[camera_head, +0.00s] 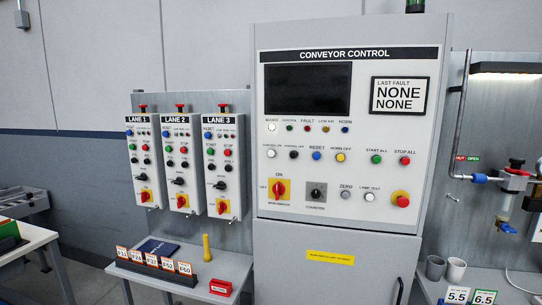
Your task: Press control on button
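The control on button (271,154) is a white round button at the left end of the button row on the conveyor control panel (345,175). Its small label sits just above it. The black control off button (294,155) is directly to its right. In the lamp row above, the mains lamp (271,127) looks bright white and the control lamp (290,127) is dark green. The panel screen (308,89) is dark. The last fault sign (399,95) reads NONE NONE. Neither of my grippers is in view, and nothing covers the button.
Three lane boxes (183,165) hang left of the cabinet. A low table (190,268) with number cards, a yellow cone-like object (206,248) and a red block (220,287) stands below them. Pipework (463,120) and grey cups (435,268) are at right. The panel front is clear.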

